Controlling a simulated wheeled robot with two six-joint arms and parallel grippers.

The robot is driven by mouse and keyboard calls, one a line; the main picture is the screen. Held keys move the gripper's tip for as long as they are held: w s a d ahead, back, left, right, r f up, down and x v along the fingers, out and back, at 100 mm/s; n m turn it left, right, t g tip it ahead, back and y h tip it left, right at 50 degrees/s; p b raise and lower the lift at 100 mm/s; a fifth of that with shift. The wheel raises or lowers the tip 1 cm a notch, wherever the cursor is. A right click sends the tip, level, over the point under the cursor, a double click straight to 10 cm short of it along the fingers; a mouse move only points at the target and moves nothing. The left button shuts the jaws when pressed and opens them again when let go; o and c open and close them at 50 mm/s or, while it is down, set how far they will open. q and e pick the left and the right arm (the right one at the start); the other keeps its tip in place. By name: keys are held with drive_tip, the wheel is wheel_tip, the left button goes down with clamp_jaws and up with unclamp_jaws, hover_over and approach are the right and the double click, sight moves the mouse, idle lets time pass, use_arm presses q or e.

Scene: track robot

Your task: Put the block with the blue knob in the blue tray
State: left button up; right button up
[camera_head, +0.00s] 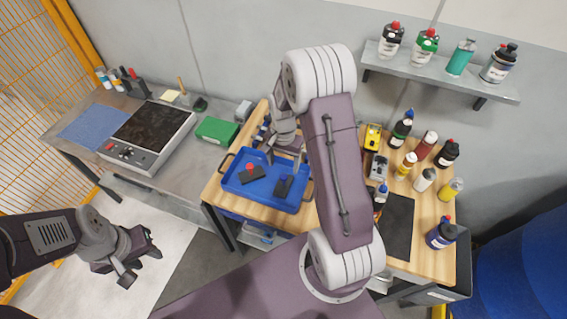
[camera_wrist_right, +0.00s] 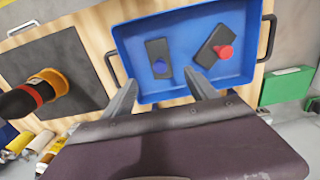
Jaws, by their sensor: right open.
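The blue tray (camera_head: 263,192) lies on the wooden bench top, and it also shows in the right wrist view (camera_wrist_right: 186,84). The dark block with the blue knob (camera_wrist_right: 159,60) lies in the tray; in the head view it is the dark block (camera_head: 284,187) on the tray's right side. A dark block with a red knob (camera_wrist_right: 216,46) lies beside it, apart. My right gripper (camera_wrist_right: 162,95) is open and empty, above the tray's edge near the blue-knob block. My left gripper (camera_head: 142,266) is open and empty over the floor at lower left.
A dark mat (camera_head: 397,225) and several bottles stand right of the tray, with a yellow-topped item (camera_head: 373,136) behind. A green box (camera_head: 217,129) and a hot-plate device (camera_head: 150,135) sit on the grey bench at left. A wall shelf (camera_head: 440,75) holds several bottles.

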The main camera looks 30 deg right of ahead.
drive_tip(key=shift+a+r, duration=0.1)
drive_tip(key=shift+r, duration=0.2)
drive_tip(key=s+a+r+n, duration=0.2)
drive_tip(key=s+a+n, duration=0.2)
drive_tip(key=s+n, duration=0.1)
drive_tip(key=s+a+r+n+t+b, duration=0.1)
drive_tip(key=s+a+r+n, duration=0.1)
drive_tip(key=s+a+n, duration=0.2)
drive_tip(key=shift+s+r+n, duration=0.35)
drive_tip(key=shift+s+n, duration=0.05)
drive_tip(key=shift+s, duration=1.3)
